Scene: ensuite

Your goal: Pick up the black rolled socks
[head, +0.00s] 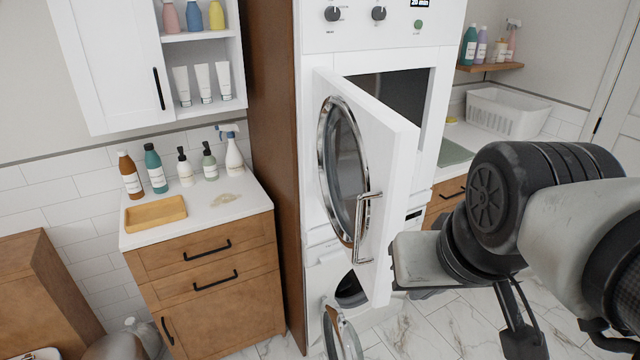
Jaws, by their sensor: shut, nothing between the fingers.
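The black rolled socks are not visible in the head view. My arm fills the right side of the picture, and I cannot make out my gripper's fingers in it. A white upper machine door (380,163) with a round glass window stands open toward me. It partly hides the dark opening (397,95) behind it, and no socks show there. A lower washing machine (325,270) has its round door (341,335) open near the floor. Its opening (351,291) is dark and partly covered by the upper door, so its contents are hidden.
A wooden cabinet (222,300) on the left carries several bottles, a yellow tray (155,214) and a beige patch (229,198). A white basket (507,113) stands on the right counter. Marble floor (407,331) shows below my arm. The open upper door sticks out close to my arm.

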